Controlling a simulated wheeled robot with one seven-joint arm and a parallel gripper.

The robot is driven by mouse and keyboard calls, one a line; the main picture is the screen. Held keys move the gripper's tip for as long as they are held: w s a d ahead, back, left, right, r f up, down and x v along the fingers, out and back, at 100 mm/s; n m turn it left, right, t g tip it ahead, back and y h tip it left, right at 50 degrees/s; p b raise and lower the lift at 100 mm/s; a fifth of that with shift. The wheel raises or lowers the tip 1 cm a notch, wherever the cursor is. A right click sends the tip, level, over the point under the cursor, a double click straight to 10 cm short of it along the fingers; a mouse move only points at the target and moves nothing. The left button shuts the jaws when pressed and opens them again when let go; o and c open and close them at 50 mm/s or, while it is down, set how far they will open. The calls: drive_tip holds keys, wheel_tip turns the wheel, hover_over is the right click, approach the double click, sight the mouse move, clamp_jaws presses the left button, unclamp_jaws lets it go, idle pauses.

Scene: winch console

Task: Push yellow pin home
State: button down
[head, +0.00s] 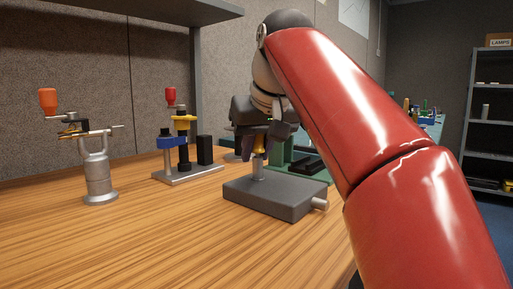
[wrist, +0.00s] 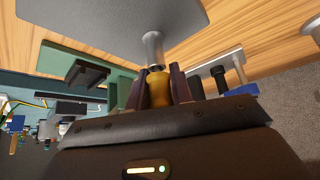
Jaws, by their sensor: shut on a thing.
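The yellow pin (head: 261,140) is upright between the fingers of my gripper (head: 260,148). It also shows in the wrist view (wrist: 158,92), with a dark finger on either side of it. My gripper is shut on it. Just under the yellow part is a silver cylinder (head: 258,172), which stands on top of a grey block (head: 265,197). The same silver cylinder meets the pin's end in the wrist view (wrist: 153,48). How deep the pin sits is hidden. A short silver stub (head: 320,204) sticks out of the block's right side.
A silver hand-cranked device with an orange knob (head: 48,99) stands at left. A plate fixture with a red knob (head: 170,96) and blue and yellow collars stands behind. A green fixture (head: 318,164) is just behind the block. The wooden bench (head: 165,235) is clear in front.

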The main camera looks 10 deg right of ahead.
sight(260, 137)
drive_tip(key=shift+f+b, duration=0.3)
drive_tip(key=shift+f, duration=0.15)
drive_tip(key=c, duration=1.1)
unclamp_jaws()
drive_tip(key=shift+c, duration=0.2)
drive_tip(key=shift+r, duration=0.15)
drive_tip(key=p+v, duration=0.3)
drive_tip(key=v, duration=0.3)
drive_tip(key=shift+s+r, duration=0.1)
drive_tip(key=shift+r, duration=0.1)
drive_tip(key=shift+s+d+r, duration=0.1)
drive_tip(key=shift+s+r, duration=0.3)
drive_tip(key=shift+r, duration=0.1)
